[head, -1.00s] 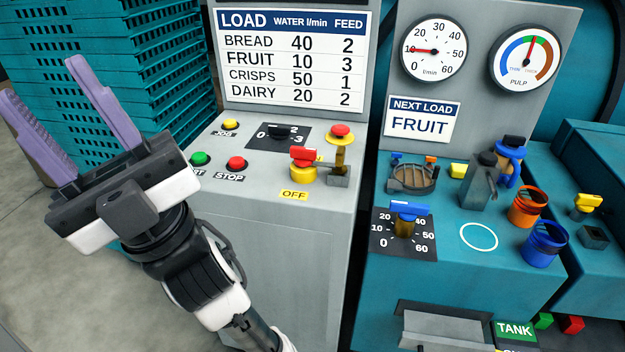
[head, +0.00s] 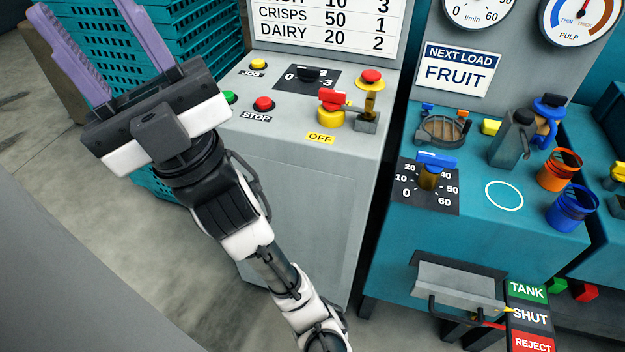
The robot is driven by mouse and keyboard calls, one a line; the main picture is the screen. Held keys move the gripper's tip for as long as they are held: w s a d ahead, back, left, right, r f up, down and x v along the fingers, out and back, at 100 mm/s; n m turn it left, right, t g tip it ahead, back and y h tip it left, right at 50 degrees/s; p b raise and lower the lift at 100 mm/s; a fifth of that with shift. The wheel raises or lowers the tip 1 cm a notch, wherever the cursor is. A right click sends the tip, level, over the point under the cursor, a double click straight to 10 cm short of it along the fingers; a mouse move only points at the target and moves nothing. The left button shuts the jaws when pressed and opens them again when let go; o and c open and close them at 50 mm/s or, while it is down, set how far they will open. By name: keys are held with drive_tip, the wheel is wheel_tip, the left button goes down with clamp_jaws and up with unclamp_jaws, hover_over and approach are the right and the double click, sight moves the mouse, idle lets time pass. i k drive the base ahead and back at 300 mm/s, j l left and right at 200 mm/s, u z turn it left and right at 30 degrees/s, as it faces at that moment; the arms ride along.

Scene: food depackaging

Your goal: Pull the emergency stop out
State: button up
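The emergency stop (head: 371,76) appears to be the red mushroom button on a yellow disc, at the back right of the grey control cabinet's sloped top (head: 272,148). I cannot tell whether it is pressed in or out. A brass-coloured post and grey block (head: 367,121) stand just in front of it. My gripper (head: 82,10) is at the upper left, its two purple fingers spread wide apart with nothing between them. It appears well to the left of the emergency stop and touches nothing that I can see.
A red-handled yellow switch (head: 331,108) stands above an OFF label (head: 320,137). A red STOP button (head: 264,103), yellow JOG button (head: 257,62) and black selector (head: 310,74) share the panel. Teal crates (head: 190,40) stand behind my gripper. A teal machine (head: 470,225) stands right.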

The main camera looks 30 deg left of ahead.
sight(371, 76)
drive_tip(key=i+j+u, duration=0.3)
drive_tip(key=i, duration=0.2)
drive_tip(key=i+j+u, duration=0.15)
drive_tip(key=i, duration=0.45)
